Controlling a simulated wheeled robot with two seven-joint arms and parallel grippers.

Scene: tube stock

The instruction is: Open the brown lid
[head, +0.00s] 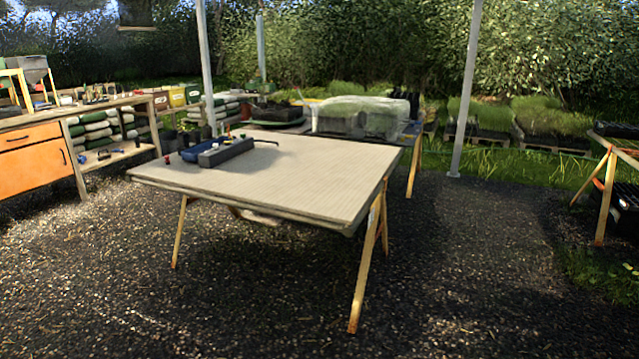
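I cannot make out a brown lid for certain. Neither of my grippers is in view.
A trestle table (310,175) stands mid-view with a grey box (226,152) and a blue case (203,151) on it. A workbench with orange drawers (30,150) is at left. Posts (466,90) rise behind. The gravel in front (250,300) is clear.

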